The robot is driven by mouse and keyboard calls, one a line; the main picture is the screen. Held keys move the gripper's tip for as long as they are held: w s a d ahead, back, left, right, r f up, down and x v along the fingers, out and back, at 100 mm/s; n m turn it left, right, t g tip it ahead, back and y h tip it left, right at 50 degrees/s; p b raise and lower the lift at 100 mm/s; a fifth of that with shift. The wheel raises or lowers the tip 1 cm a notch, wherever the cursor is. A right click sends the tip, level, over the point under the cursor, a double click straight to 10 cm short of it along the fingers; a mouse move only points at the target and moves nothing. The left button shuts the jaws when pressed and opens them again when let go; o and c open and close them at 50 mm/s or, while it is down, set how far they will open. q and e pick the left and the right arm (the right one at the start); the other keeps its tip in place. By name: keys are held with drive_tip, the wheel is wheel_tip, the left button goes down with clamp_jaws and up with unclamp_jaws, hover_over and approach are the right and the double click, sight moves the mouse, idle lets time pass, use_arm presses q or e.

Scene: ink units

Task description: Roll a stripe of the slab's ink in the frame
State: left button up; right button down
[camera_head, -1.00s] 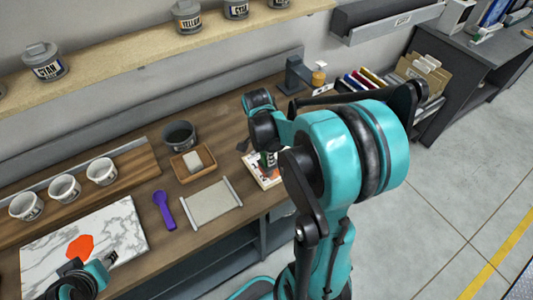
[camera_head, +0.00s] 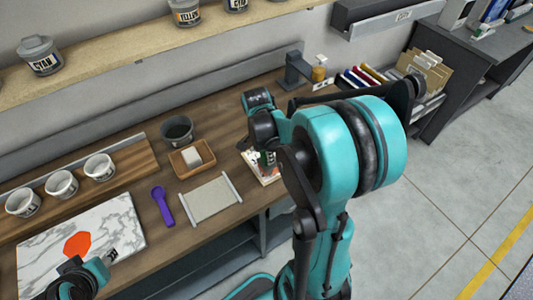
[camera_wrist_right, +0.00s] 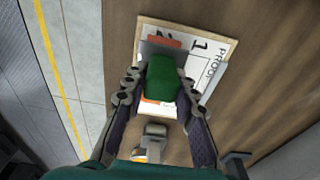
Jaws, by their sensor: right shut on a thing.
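The marble slab (camera_head: 40,254) lies at the left of the bench with an orange-red ink patch (camera_head: 77,245) on it. My right gripper (camera_wrist_right: 161,84) is shut on a green-handled roller (camera_wrist_right: 164,80), with orange at its far end. The roller is over a white framed proof sheet (camera_wrist_right: 212,45) marked "PROOF" and "1"; an orange mark shows near the handle. I cannot tell whether the roller touches the sheet. In the head view my right arm hides most of this sheet (camera_head: 251,163). My left gripper (camera_head: 108,258) is at the slab's front edge; its jaws are unclear.
A grey sheet with side rails (camera_head: 211,199), a purple tool (camera_head: 162,206), a wooden tray (camera_head: 192,158) with a pale block, and a dark pot (camera_head: 177,131) stand between slab and proof sheet. White cups (camera_head: 99,167) stand behind the slab. Ink cans line the shelf (camera_head: 130,55).

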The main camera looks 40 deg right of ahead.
drive_tip(key=shift+f+b, duration=0.4)
drive_tip(key=shift+f, duration=0.1)
